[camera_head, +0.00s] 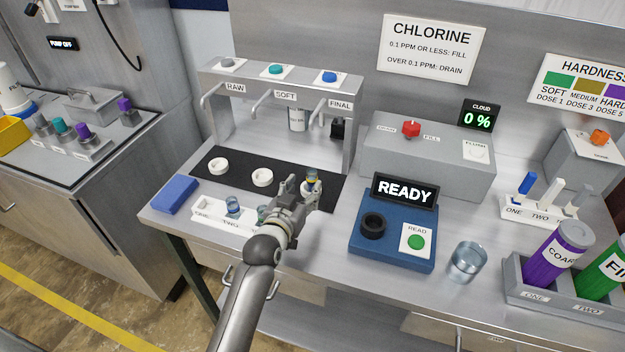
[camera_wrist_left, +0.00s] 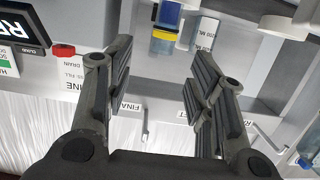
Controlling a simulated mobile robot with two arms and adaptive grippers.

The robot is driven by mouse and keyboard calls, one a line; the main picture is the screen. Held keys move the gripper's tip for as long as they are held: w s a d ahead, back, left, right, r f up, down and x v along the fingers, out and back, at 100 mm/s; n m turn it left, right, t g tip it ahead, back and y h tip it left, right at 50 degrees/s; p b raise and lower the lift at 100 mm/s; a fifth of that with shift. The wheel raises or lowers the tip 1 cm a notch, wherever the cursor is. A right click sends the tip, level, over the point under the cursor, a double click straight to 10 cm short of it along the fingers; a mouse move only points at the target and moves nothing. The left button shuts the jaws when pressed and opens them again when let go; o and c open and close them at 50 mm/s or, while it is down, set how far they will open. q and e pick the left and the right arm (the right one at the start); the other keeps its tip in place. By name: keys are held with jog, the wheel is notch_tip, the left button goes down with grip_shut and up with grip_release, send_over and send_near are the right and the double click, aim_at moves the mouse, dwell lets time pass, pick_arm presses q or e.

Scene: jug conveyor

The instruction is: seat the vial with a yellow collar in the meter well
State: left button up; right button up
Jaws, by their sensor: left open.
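The vial with a yellow collar (camera_head: 312,176) stands on a white ring at the right end of the black mat, below the FINAL tap. In the left wrist view the yellow collar (camera_wrist_left: 165,35) shows ahead, between the finger lines. My left gripper (camera_head: 303,187) is open at the vial, partly hiding it in the head view; contact cannot be told. The meter (camera_head: 390,252) is a blue box with a READY display. Its black round well (camera_head: 373,224) looks empty, left of a green READ button (camera_head: 416,242). My right gripper is not in view.
A white vial rack (camera_head: 208,212) holding a vial (camera_head: 233,205) stands at the front left, beside a blue block (camera_head: 174,194). Two empty white rings (camera_head: 262,177) lie on the mat. A glass beaker (camera_head: 467,261) stands right of the meter. The taps hang above the mat.

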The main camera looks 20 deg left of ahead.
aim_at(310, 175)
pick_arm(q)
jog(key=shift+w+f, duration=0.25)
jog(key=shift+w, duration=0.9)
jog(key=shift+w+f, duration=0.15)
jog(key=shift+w, duration=0.3)
jog(key=shift+w+p, duration=0.4)
jog(key=shift+w, duration=0.05)
jog(key=shift+w+f+p, duration=0.2)
jog(key=shift+w+p, duration=0.25)
jog(key=shift+w, duration=1.65)
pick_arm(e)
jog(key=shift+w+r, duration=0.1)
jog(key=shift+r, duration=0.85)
